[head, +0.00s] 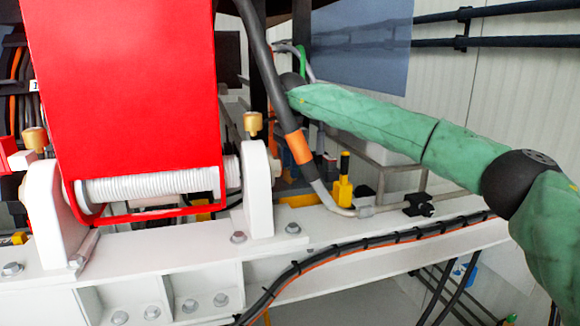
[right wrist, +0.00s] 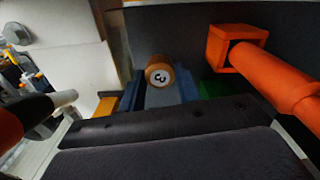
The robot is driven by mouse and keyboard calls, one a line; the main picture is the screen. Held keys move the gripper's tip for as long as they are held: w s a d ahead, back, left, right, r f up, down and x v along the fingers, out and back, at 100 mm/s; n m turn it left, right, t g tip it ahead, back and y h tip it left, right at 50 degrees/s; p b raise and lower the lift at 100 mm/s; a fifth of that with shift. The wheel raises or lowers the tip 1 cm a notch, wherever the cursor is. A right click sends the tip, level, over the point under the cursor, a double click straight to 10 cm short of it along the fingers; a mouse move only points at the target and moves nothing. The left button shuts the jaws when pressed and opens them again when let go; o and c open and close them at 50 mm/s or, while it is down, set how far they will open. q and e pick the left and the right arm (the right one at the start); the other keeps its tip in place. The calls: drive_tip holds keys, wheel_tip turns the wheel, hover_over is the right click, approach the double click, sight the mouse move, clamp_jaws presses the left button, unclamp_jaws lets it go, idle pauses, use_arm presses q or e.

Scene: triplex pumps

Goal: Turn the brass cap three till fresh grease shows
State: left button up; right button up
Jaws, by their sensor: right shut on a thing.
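A brass cap (right wrist: 159,64) shows in the right wrist view, with a white disc on its end bearing a dark mark that looks like a turned 3. My right gripper (right wrist: 159,88) is shut on this cap, with a blue-grey finger on each side. No grease can be made out around it. In the head view my green-sleeved right arm reaches in from the right, and its hand is hidden behind the machine. Two other brass caps show there, one on the left white bracket (head: 36,139) and one on the right white bracket (head: 252,123). My left gripper is not in view.
A red panel (head: 120,90) and a white ribbed roller (head: 150,187) stand at the front. A hose with an orange band (head: 298,148) crosses near my right arm. A yellow fitting (head: 343,192) stands on the white beam (head: 150,262). An orange part (right wrist: 282,85) lies right of the cap.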

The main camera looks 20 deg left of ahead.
drive_tip(key=m, duration=0.4)
drive_tip(key=shift+m+b, duration=0.3)
drive_tip(key=m, duration=0.4)
drive_tip(key=shift+m+b, duration=0.3)
drive_tip(key=shift+b, duration=0.05)
drive_tip(key=m, duration=0.4)
drive_tip(key=shift+m+b, duration=0.3)
drive_tip(key=shift+b, duration=0.1)
drive_tip(key=m+b, duration=0.1)
drive_tip(key=m, duration=0.7)
drive_tip(key=shift+b, duration=0.4)
drive_tip(key=m+b, duration=0.1)
drive_tip(key=m, duration=0.2)
drive_tip(key=shift+m, duration=0.4)
drive_tip(key=m+b, duration=0.1)
drive_tip(key=m, duration=0.5)
drive_tip(key=shift+m+b, duration=0.4)
drive_tip(key=shift+m, duration=0.3)
drive_tip(key=o, duration=1)
drive_tip(key=shift+c, duration=0.2)
wheel_tip(320, 180, up, 7)
drive_tip(key=shift+r, duration=0.4)
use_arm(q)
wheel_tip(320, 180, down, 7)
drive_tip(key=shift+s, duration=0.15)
